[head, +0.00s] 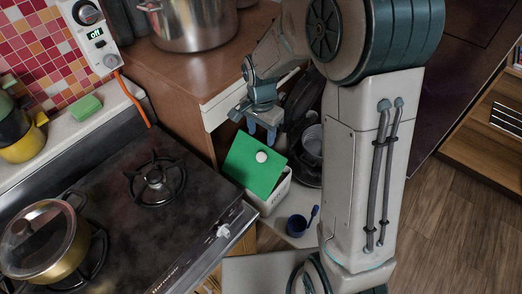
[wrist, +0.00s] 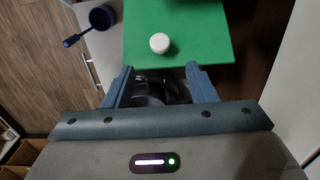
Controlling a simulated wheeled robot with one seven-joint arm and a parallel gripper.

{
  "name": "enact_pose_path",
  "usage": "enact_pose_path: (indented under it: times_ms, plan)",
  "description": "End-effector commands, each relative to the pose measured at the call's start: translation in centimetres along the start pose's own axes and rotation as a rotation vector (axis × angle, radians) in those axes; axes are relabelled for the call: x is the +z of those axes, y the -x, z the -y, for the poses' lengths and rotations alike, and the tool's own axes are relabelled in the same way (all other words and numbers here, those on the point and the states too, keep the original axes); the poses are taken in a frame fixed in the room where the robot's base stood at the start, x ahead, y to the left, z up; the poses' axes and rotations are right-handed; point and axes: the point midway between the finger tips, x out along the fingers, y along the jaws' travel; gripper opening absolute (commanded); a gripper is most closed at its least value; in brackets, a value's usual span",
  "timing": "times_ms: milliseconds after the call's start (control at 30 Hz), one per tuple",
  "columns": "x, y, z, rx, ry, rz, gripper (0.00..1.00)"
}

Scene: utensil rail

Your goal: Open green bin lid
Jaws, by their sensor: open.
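The green lid (head: 249,166) lies over a white bin (head: 273,198) beside the stove's right end. Whether it is fully shut or slightly raised, I cannot tell. A round white knob (head: 261,156) stands on the lid. My gripper (head: 262,132) is open and empty, close to the lid's far edge in the head view. In the wrist view my gripper (wrist: 159,73) points toward the green lid (wrist: 195,30), with the white knob (wrist: 159,43) just ahead of the gap between the fingertips. I see no contact with the knob.
A small dark blue pan (head: 298,224) sits right of the bin. Dark pans (head: 312,142) stand behind it, close to my gripper. The stove (head: 130,210) with a lidded gold pot (head: 42,238) is on the left. A wooden counter with an open white drawer (head: 222,108) lies behind.

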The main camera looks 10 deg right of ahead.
Motion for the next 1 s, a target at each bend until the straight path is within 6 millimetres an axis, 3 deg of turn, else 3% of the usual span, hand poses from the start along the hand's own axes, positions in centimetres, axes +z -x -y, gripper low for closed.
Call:
enact_pose_path:
  times_ms: [200,500,967,1000]
  plan:
    - [0.1,-4.7,-0.1,0.005,0.002,0.004,0.51]
    - [0.1,-8.9,0.0,0.003,0.003,0.002,0.51]
    - [0.1,-10.0,0.0,0.0,0.004,0.0,0.51]
    - [0.1,-10.0,0.0,0.0,0.004,0.0,0.43]
